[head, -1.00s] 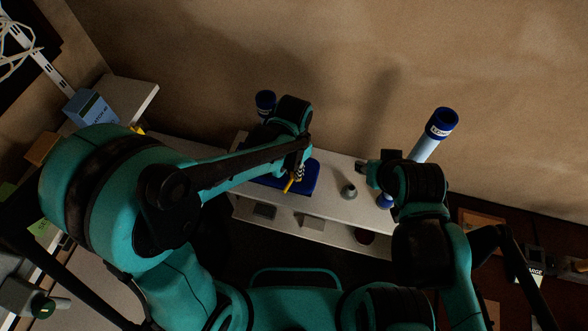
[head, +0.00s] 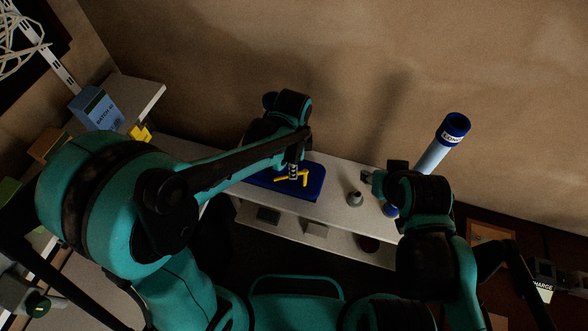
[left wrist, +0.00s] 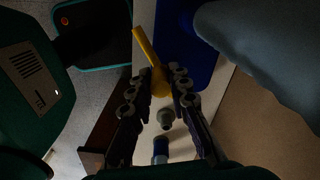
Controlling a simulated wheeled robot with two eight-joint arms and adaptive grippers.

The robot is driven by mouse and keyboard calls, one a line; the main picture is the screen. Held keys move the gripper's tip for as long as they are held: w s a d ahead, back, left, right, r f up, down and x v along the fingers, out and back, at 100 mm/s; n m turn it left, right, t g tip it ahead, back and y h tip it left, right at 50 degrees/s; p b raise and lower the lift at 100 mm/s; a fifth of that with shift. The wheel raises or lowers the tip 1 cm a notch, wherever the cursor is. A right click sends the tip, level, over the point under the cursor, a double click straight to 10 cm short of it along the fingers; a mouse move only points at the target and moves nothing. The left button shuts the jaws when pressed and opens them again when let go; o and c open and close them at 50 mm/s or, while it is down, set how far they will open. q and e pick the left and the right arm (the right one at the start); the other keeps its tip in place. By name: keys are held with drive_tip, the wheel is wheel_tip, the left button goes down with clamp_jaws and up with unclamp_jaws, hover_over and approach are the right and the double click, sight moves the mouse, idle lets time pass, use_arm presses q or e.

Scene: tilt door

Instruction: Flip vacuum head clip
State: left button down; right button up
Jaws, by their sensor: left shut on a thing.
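The blue vacuum head (head: 314,187) lies flat on the white shelf in the head view; it also shows in the left wrist view (left wrist: 188,40). The yellow clip (head: 300,179) is over its top, its long arm lying sideways. My left gripper (head: 294,170) comes down on the clip from above. In the left wrist view, the round yellow end of the clip (left wrist: 159,82) is between the two fingers, which are shut on it. My right gripper (head: 367,177) is over the shelf, right of the vacuum head; its fingers are too small and dark to read.
A grey nozzle-like piece (head: 355,198) stands on the white shelf (head: 330,211) near my right gripper. A light-blue tube with a dark blue end (head: 440,145) leans behind my right arm. A blue box (head: 96,108) is at the left. The wall closes off the back.

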use_arm(q)
drive_tip(key=shift+w+m, duration=0.15)
drive_tip(key=shift+m, duration=0.35)
drive_tip(key=c, duration=1.4)
unclamp_jaws()
wheel_tip(320, 180, up, 12)
